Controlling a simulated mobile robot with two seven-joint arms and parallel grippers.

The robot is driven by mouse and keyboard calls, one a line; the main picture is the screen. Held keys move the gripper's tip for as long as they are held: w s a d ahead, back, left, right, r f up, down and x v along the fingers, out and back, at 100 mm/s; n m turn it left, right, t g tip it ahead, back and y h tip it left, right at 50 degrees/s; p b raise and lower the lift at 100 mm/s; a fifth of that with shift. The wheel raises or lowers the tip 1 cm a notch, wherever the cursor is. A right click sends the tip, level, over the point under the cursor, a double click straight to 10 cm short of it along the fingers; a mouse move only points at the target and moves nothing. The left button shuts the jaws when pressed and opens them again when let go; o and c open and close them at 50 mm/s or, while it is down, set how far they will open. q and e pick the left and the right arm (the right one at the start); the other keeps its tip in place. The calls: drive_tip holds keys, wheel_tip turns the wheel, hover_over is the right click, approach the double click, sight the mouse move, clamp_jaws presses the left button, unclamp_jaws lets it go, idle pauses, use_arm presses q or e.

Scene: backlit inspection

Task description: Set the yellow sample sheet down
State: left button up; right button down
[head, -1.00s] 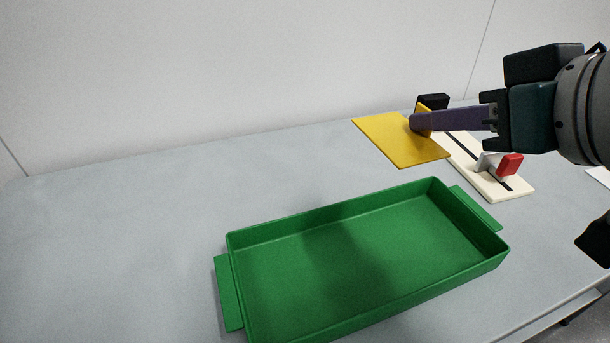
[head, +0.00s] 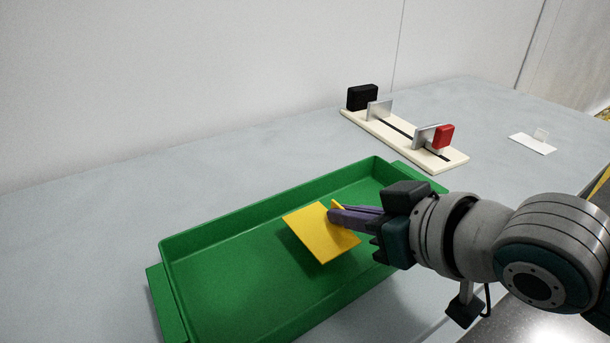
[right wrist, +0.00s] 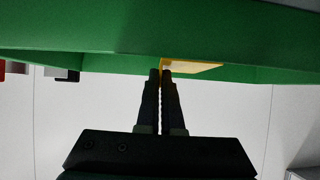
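The yellow sample sheet (head: 318,236) is a thin square plate with a small upright tab. It is over the inside of the green tray (head: 215,234), near its right half. In the head view my right gripper (head: 336,212) is shut on the sheet's tab, coming in from the right. In the right wrist view the closed fingers (right wrist: 160,75) meet the edge of the yellow sheet (right wrist: 195,67), with the tray (right wrist: 110,28) around it. I cannot tell whether the sheet touches the tray floor. My left gripper is not in view.
A cream rail fixture (head: 380,132) with a black block (head: 362,97), metal plates and a red block (head: 444,136) stands behind the tray. A small white card (head: 532,144) lies at the right. The grey table is clear left of the tray.

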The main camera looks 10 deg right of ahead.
sight(354, 236)
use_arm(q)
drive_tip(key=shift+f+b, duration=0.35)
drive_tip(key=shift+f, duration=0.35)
use_arm(e)
drive_tip(key=shift+f, duration=1.4)
drive_tip(key=shift+f, duration=0.1)
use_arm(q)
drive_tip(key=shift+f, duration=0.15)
use_arm(e)
drive_tip(key=shift+f, duration=0.15)
drive_tip(key=c, duration=1.1)
unclamp_jaws()
